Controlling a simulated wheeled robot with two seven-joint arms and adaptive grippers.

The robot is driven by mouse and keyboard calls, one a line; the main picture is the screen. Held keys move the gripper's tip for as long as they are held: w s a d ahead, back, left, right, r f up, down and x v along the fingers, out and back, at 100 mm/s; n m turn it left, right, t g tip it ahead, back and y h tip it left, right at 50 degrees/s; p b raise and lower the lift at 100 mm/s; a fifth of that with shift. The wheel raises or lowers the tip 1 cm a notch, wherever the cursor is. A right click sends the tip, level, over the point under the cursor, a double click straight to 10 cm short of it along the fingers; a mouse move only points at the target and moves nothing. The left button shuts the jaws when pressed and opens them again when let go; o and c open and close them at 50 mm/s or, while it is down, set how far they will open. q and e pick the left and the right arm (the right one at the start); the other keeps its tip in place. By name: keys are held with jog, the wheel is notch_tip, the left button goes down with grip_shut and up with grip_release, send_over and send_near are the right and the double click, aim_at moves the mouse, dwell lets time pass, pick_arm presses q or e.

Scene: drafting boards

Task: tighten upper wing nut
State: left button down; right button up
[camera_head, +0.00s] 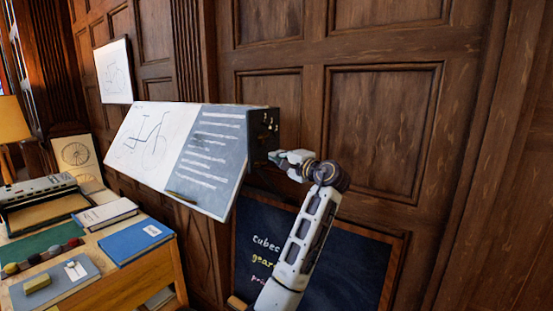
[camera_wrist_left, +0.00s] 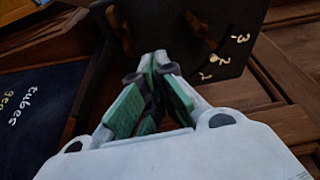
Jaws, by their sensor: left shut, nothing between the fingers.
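The drafting board's dark side plate (camera_head: 262,130) is at the board's right end. It also fills the top of the left wrist view (camera_wrist_left: 165,12). Two bronze wing nuts show there, one on the left (camera_wrist_left: 119,30) and one on the right (camera_wrist_left: 203,30), the right one nearer the painted numbers. I cannot tell for sure which is the upper one. In the head view the nuts are too small to read clearly. My left gripper (camera_head: 272,156) is at the plate's lower edge. In the wrist view its green-padded fingers (camera_wrist_left: 152,90) are closed and empty, just short of both nuts. My right gripper is out of view.
The board (camera_head: 150,148) is tilted and carries a bicycle drawing and a blue text sheet (camera_head: 212,150). A desk (camera_head: 130,285) with books is at the lower left. Wood panelling stands behind.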

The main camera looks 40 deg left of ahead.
pick_arm(q)
jog(key=d+r+b, duration=0.1)
jog(key=d+r, duration=0.1)
jog(key=d, duration=0.5)
jog(key=shift+s+d+b, duration=0.3)
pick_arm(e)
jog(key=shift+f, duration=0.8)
